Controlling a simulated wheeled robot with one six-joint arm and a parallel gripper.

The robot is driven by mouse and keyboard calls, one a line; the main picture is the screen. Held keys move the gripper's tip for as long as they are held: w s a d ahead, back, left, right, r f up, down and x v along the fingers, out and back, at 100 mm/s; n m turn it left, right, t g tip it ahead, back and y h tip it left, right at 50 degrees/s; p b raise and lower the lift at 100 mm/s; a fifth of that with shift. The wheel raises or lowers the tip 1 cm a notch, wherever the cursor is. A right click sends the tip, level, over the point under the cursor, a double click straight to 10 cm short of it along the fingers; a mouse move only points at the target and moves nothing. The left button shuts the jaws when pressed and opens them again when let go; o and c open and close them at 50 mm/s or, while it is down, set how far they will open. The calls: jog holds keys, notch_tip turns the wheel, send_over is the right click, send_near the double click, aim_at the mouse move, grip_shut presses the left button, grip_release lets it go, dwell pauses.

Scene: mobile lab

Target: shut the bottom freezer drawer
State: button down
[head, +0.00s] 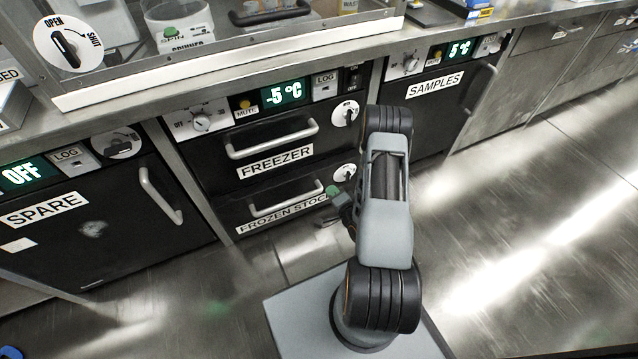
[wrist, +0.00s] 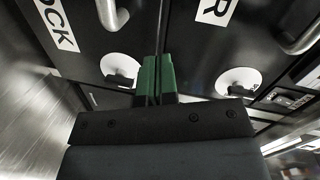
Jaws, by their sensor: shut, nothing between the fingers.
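The bottom freezer drawer (head: 238,215) is black, with a FROZEN STOCK label and a pale bar handle (head: 286,198). It looks close to flush with the unit, but I cannot tell whether a small gap remains. A white round dial (wrist: 121,67) is at its right end. My gripper (head: 334,191) is in front of the drawer's right end, beside the handle and below the dial. In the wrist view its green fingers (wrist: 155,75) are together and empty, pointing between two dials. I cannot tell whether they touch the front. The arm hides part of the drawer's right side.
The upper FREEZER drawer (head: 270,140) is above, with its own handle (head: 272,140) and dial (head: 345,114). A SPARE door (head: 95,225) is left and a SAMPLES door (head: 430,110) right. A steel worktop (head: 235,65) overhangs. The floor (head: 530,220) at right is clear.

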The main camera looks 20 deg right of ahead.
aim_at(317, 173)
jog(key=s+f+m+t+h+b, duration=0.1)
jog(key=s+f+m+t, duration=0.1)
jog(key=s+f+m, duration=0.15)
jog(key=w+b, duration=0.2)
jog(key=w, duration=0.4)
jog(key=w+b, duration=0.2)
jog(key=w, duration=0.5)
jog(key=shift+a+r, duration=0.2)
jog(key=shift+d, duration=0.1)
